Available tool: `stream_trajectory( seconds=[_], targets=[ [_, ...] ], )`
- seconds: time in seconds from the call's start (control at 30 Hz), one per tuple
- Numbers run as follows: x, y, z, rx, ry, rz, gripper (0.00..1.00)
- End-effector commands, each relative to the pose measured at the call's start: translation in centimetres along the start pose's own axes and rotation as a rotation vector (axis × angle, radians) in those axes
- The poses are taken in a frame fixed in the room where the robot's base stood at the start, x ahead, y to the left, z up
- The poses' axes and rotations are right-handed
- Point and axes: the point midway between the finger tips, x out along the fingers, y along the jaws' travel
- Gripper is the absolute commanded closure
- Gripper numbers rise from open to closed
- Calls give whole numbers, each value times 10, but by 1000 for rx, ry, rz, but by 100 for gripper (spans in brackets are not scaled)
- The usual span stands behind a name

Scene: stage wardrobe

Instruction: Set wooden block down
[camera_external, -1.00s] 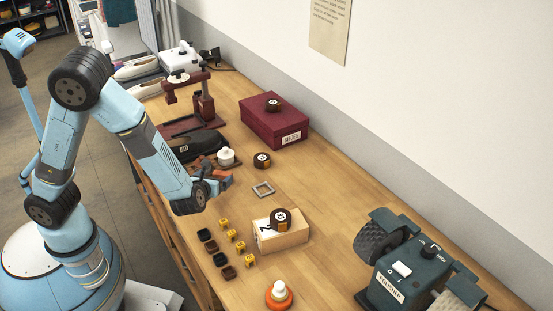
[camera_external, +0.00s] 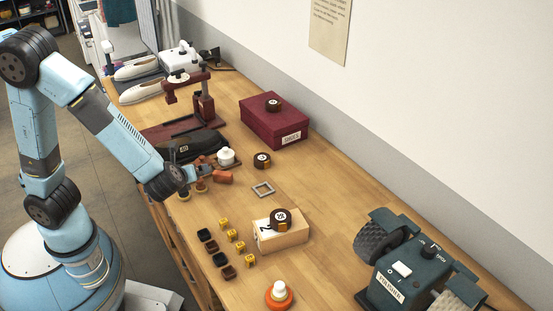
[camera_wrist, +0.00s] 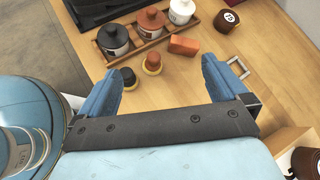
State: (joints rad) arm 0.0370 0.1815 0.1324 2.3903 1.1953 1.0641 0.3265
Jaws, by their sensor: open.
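A pale wooden block (camera_external: 290,237) marked 2 rests flat on the bench, with a brown round tin (camera_external: 280,218) on top. The block's edge (camera_wrist: 287,139) shows at lower right in the wrist view, partly hidden by my gripper. In the external view my gripper (camera_external: 204,176) is low over the bench's near side, left of and apart from the block. A small reddish-brown block (camera_wrist: 184,45) lies on the bench just beyond the fingers; it also shows in the external view (camera_external: 222,177).
A grey square frame (camera_external: 263,189), yellow pieces (camera_external: 233,235), dark cups (camera_external: 212,246) and a green polisher (camera_external: 400,275) occupy the bench. Bare wood lies around the frame.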

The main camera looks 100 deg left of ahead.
Motion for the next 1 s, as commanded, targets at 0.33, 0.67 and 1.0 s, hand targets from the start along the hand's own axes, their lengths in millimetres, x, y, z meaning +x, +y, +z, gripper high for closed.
stream_trajectory(
  seconds=[0.33, 0.67, 1.0],
  targets=[
    [-66, 48, 36, -439, 265, 141, 0],
    [-133, 93, 56, -808, 554, 286, 0],
    [-206, 137, 74, -1119, 880, 452, 0]
  ],
)
